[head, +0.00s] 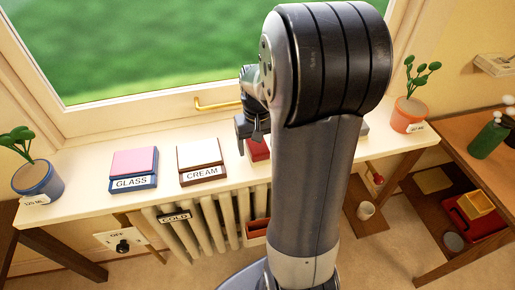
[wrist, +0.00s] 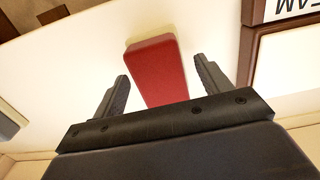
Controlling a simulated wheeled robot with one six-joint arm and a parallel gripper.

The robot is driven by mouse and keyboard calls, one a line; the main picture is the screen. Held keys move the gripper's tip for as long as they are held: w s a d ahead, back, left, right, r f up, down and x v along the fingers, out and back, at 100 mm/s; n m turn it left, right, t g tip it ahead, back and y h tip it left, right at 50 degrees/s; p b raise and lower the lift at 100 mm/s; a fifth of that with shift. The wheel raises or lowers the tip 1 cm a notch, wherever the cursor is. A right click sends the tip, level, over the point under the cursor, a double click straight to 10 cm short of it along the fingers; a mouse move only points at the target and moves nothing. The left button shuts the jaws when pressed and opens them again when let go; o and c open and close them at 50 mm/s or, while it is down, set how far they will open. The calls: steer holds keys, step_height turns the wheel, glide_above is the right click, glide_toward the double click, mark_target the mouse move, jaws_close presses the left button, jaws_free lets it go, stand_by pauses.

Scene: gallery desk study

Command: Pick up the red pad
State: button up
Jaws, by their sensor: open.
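The red pad (wrist: 157,66) is a plain red block lying on the white sill. In the wrist view it sits between the two fingers of my gripper (wrist: 162,70), with clear gaps on both sides, and its far end reaches past the fingertips. My gripper is open and holds nothing. In the head view my gripper (head: 251,135) is over the sill, and only part of the red pad (head: 258,150) shows beside my arm, which hides the rest. The height of the fingers above the sill is hard to tell.
Right of the red pad in the wrist view is the brown CREAM base (wrist: 254,50). In the head view the white CREAM pad (head: 199,152) and pink GLASS pad (head: 133,161) lie left. The window handle (head: 217,104) is behind. Potted plants (head: 38,181) (head: 408,114) stand at both ends.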

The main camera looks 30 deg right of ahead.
mark_target(258, 144)
steer(key=shift+c, duration=0.4)
steer(key=c, duration=1)
step_height(258, 144, up, 10)
steer(key=shift+r, duration=0.1)
steer(key=o, duration=0.5)
steer(key=c, duration=0.4)
